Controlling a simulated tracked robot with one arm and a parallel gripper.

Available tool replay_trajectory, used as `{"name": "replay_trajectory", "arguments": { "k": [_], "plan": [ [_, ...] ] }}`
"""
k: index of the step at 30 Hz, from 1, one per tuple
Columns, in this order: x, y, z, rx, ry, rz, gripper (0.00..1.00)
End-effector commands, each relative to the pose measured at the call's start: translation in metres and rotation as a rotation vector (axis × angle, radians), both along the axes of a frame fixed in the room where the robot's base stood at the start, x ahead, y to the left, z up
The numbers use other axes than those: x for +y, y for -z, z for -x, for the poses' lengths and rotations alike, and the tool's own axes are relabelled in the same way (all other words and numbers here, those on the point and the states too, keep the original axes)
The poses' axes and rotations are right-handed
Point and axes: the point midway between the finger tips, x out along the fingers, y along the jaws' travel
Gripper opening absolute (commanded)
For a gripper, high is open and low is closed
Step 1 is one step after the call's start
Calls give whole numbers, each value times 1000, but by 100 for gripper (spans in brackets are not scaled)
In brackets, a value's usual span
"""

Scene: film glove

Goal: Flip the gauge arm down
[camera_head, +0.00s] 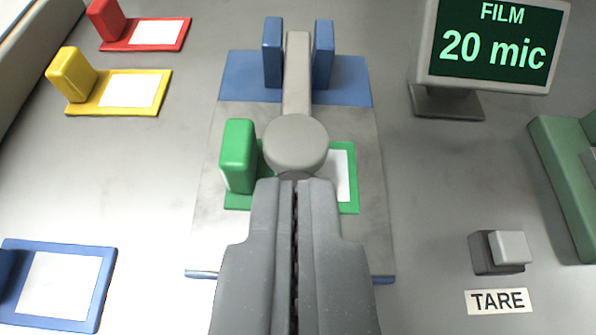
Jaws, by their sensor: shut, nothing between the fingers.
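The gauge arm is a grey bar (297,75) held between two blue posts (272,52) at the far end of a metal plate (375,215). Its round grey head (296,142) is at the near end, over a green sample holder (238,155) with a white film card (342,175). My gripper (295,182) is shut and empty, its tips right at the near edge of the round head. I cannot tell whether they touch it. The gripper and head hide the middle of the green holder and what lies under the head.
A display (495,45) at the back right reads "FILM 20 mic". A TARE button (510,247) stands at the right, near a green block (565,180). Red (145,34), yellow (120,92) and blue (60,285) holders lie at the left.

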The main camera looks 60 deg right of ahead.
Motion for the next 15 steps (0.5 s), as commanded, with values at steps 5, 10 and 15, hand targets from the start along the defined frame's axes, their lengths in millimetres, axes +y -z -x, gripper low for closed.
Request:
{"name": "replay_trajectory", "arguments": {
  "k": [5,10,15],
  "plan": [
    [29,8,30,16,25,-76,0],
    [52,-25,48,-11,10,-58,0],
    [70,-47,61,-27,-1,-44,0]
  ]
}}
